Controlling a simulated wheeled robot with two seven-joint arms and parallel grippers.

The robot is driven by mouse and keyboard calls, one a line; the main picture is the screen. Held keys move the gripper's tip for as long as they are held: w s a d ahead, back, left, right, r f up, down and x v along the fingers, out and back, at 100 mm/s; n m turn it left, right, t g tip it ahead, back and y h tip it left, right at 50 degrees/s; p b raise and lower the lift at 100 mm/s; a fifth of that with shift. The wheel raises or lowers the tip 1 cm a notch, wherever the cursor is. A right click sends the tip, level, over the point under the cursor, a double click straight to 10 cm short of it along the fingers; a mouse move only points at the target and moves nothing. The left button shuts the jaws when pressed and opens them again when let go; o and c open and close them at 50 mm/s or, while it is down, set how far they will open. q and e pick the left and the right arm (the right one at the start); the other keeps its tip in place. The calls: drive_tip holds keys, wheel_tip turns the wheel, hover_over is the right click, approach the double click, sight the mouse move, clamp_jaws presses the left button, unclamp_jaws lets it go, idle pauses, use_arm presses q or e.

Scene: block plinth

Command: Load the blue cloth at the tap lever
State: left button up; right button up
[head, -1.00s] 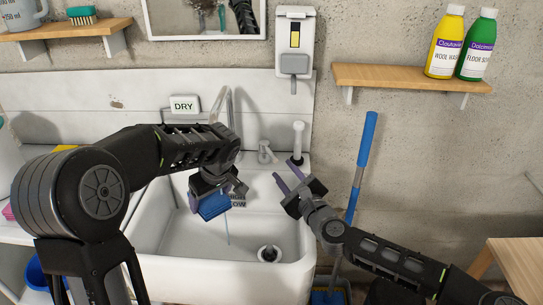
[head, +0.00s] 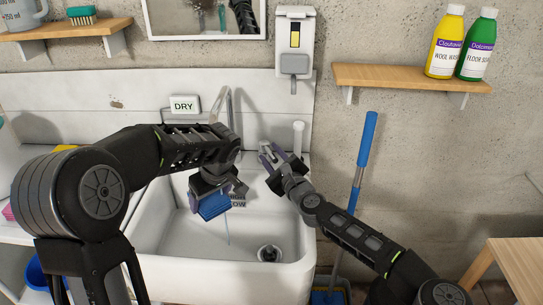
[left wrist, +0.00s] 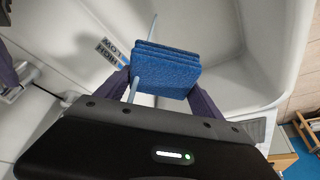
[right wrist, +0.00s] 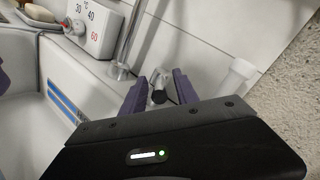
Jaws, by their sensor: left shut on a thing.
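The blue cloth (head: 213,206), folded in layers, is held over the white sink (head: 190,240) by my left gripper (head: 212,186). In the left wrist view the cloth (left wrist: 166,70) sits between the fingers, and a thin pale streak like water runs past its left side. My right gripper (head: 272,156) is at the back right of the sink. In the right wrist view its two fingers (right wrist: 161,90) stand apart on either side of the dark-tipped tap lever (right wrist: 160,92); contact is unclear. The tap spout (head: 230,108) rises behind my left gripper.
A HIGH/LOW label (left wrist: 112,52) is on the sink. A white dial (right wrist: 92,25) with numbers is by the spout in the right wrist view. The drain (head: 268,253) is open to view. A blue-handled pole (head: 367,140) leans right of the sink, close to my right arm.

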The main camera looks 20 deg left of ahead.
drive_tip(key=shift+c, duration=0.6)
clamp_jaws()
idle(0.7)
